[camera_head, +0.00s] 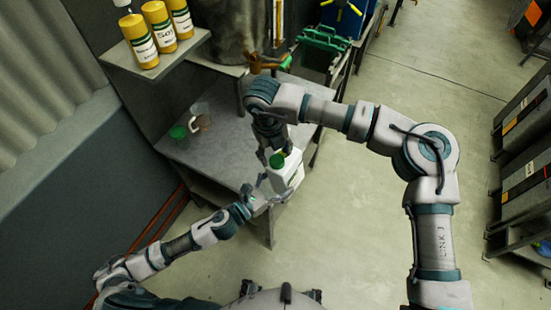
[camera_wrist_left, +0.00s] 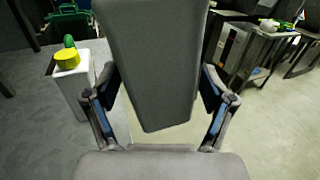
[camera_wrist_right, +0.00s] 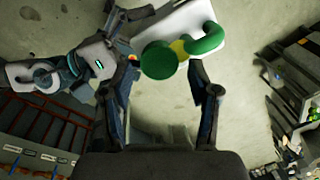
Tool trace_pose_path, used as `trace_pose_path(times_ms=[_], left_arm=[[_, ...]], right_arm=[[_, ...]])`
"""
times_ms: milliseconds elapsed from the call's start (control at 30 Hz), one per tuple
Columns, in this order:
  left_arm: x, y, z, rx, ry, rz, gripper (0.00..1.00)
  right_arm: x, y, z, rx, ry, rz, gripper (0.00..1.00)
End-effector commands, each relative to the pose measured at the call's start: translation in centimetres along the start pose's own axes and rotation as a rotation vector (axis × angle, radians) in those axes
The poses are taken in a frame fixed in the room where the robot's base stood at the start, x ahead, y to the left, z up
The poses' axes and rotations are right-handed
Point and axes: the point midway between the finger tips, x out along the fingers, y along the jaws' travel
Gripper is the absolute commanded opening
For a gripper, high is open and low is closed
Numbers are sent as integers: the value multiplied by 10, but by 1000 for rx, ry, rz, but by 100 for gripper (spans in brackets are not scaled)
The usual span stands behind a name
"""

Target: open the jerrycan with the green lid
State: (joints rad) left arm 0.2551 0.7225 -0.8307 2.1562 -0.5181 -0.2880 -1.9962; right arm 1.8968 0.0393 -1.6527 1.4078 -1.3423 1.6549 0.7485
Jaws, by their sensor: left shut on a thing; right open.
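The white jerrycan (camera_head: 293,179) shows above the table's front right corner, with its green lid (camera_head: 277,160) on top. In the right wrist view the round green lid (camera_wrist_right: 158,60) lies in front of a yellow part and a curved green handle (camera_wrist_right: 207,40). My left gripper (camera_head: 262,197) is shut on the jerrycan's side; in its wrist view a large grey face (camera_wrist_left: 155,70) fills the space between the fingers. My right gripper (camera_head: 272,152) is open just above the lid, its fingers apart on either side. I cannot tell whether they touch it.
In the left wrist view a white can with a yellow top (camera_wrist_left: 68,58) shows at left. The grey table (camera_head: 225,155) holds a green cup (camera_head: 178,132) and a clear jug (camera_head: 200,112). Yellow bottles (camera_head: 158,25) stand on a shelf.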

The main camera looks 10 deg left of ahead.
Motion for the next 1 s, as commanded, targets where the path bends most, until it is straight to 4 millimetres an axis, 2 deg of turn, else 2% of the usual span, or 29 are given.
trace_pose_path(times_ms=[33, 167, 267, 600, 700, 867, 1000], left_arm=[[-1, -6, -3, 2, 3, -14, 0], [-1, -4, -2, 2, 3, -11, 0], [0, -3, -2, 2, 3, -8, 0], [0, -1, -2, 1, 3, -4, 0], [0, -1, -2, 1, 3, -3, 0], [0, -1, -2, 1, 3, -3, 0], [0, -1, -2, 1, 3, -3, 0]], right_arm=[[-8, -1, 3, 2, -16, 0, 64], [-9, -1, 2, 10, -9, 0, 64], [-13, -1, 3, 88, 0, -2, 64], [-46, 0, 7, 746, 50, -28, 64], [-52, 1, 8, 873, 59, -34, 64], [-46, 1, 7, 952, 66, -39, 64], [-25, 0, 5, 953, 68, -39, 64]])
